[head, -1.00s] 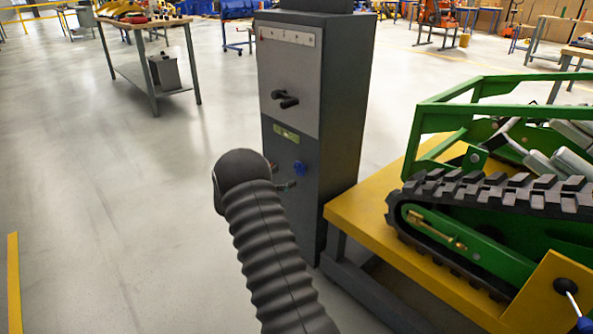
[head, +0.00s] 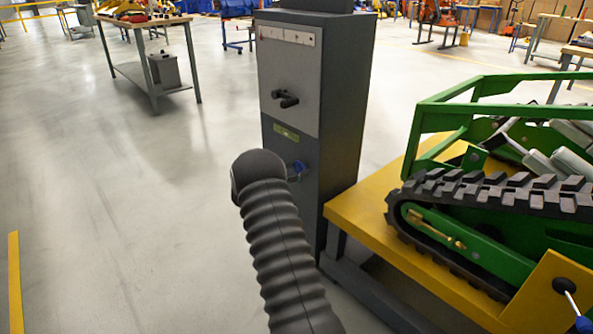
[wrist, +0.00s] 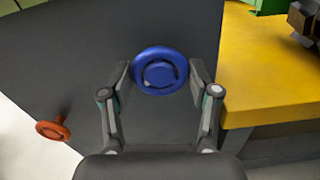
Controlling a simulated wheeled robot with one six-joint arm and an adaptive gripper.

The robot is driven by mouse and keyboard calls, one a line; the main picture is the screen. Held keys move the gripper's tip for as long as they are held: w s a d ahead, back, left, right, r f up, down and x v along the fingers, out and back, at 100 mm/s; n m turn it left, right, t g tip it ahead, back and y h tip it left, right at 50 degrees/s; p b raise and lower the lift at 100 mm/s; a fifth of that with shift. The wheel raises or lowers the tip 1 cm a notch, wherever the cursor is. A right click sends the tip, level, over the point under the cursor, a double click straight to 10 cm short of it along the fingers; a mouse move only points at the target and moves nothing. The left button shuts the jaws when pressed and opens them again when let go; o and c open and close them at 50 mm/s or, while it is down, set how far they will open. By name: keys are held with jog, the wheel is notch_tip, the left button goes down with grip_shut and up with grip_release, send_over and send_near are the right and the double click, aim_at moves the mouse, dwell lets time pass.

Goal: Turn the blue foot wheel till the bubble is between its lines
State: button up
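The blue foot wheel (wrist: 160,71) is on the front of a dark grey cabinet (wrist: 60,75), and it also shows in the head view (head: 299,167), partly hidden by my arm. In the wrist view my gripper (wrist: 161,78) has one finger on each side of the wheel, close to its rim. The fingers are apart, and I cannot make out firm contact. A yellow-green level strip (head: 286,134) is on the cabinet above the wheel. Its bubble and lines are too small to tell.
An orange-red wheel (wrist: 53,129) sticks out at the lower left in the wrist view. A black handle (head: 285,98) projects from the upper cabinet. A yellow bench (head: 362,209) with a green tracked carrier (head: 440,228) stands close at right.

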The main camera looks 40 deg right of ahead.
jog(key=shift+f+b, duration=0.1)
jog(key=shift+b, duration=0.3)
jog(key=shift+c, duration=0.3)
jog(key=m+b, duration=0.2)
jog(key=b, duration=0.1)
jog(key=shift+f, duration=0.2)
jog(key=m+b, duration=0.2)
jog(key=b, duration=0.2)
jog(key=shift+f, duration=0.1)
jog(key=m+b, duration=0.2)
jog(key=shift+b, duration=0.4)
jog(key=m, duration=0.1)
jog(key=m+b, duration=0.1)
jog(key=m, duration=0.1)
jog(key=shift+r+b, duration=0.3)
jog(key=m, duration=0.2)
jog(key=shift+r+m, duration=0.1)
jog(key=shift+m, duration=0.3)
jog(key=m, duration=0.8)
jog(key=shift+m, duration=1.6)
